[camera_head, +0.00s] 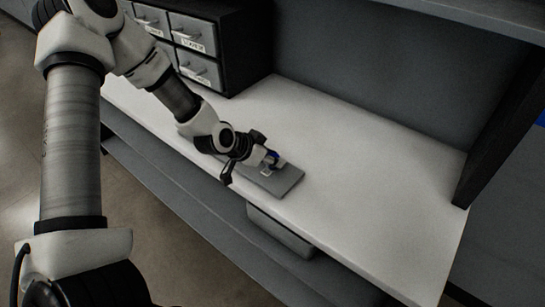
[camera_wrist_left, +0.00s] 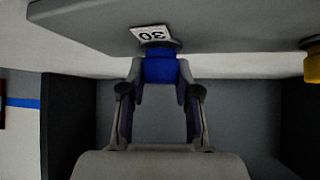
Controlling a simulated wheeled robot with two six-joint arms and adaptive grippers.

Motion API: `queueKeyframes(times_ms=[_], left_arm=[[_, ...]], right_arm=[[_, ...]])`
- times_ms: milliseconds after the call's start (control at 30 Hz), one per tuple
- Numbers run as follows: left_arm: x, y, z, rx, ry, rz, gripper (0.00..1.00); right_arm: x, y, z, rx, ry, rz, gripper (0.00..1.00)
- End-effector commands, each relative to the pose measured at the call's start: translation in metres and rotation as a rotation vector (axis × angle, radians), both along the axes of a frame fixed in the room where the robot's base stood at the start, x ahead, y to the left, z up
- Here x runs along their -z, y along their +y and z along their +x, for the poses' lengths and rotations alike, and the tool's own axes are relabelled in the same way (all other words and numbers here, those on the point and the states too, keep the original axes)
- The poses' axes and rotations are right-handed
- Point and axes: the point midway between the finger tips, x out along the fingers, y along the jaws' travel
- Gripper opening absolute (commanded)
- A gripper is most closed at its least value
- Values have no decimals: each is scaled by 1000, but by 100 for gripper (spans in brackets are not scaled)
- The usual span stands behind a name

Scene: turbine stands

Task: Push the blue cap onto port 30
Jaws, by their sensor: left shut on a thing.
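My left gripper (camera_head: 268,158) is low over the grey plate (camera_head: 286,182) that lies on the white bench. In the left wrist view the left gripper (camera_wrist_left: 160,90) is shut on the blue cap (camera_wrist_left: 160,68), with a finger on each side of it. The label 30 (camera_wrist_left: 153,34) is right beside the cap and appears upside down. The cap is against or very near the port at this label; the port itself is hidden, so I cannot tell how far on the cap sits. My right gripper is not in view.
A yellow cap-like part (camera_wrist_left: 312,64) is at the right edge of the left wrist view. A dark drawer unit (camera_head: 198,50) stands at the back left of the white bench (camera_head: 370,170). The bench to the right of the plate is clear.

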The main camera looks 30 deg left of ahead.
Motion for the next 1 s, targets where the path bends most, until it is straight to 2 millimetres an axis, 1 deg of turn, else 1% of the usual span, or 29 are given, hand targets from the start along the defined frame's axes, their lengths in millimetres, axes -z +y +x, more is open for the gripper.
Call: queueKeyframes(times_ms=[167,433,467,500,533,867,900,1000], left_arm=[[8,-1,-3,2,11,-3,0],[10,-2,-5,4,18,-4,0],[10,-2,-5,4,19,-4,35],[10,-2,-5,4,19,-4,50],[10,-2,-5,4,19,-4,60],[7,-1,-2,2,9,-2,61],[7,-1,-2,2,9,-2,70],[6,-1,-2,1,8,-1,70]], right_arm=[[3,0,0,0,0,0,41],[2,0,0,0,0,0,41],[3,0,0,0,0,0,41],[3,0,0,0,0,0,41],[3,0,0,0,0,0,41],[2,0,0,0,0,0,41],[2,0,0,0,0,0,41],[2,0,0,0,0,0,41]])
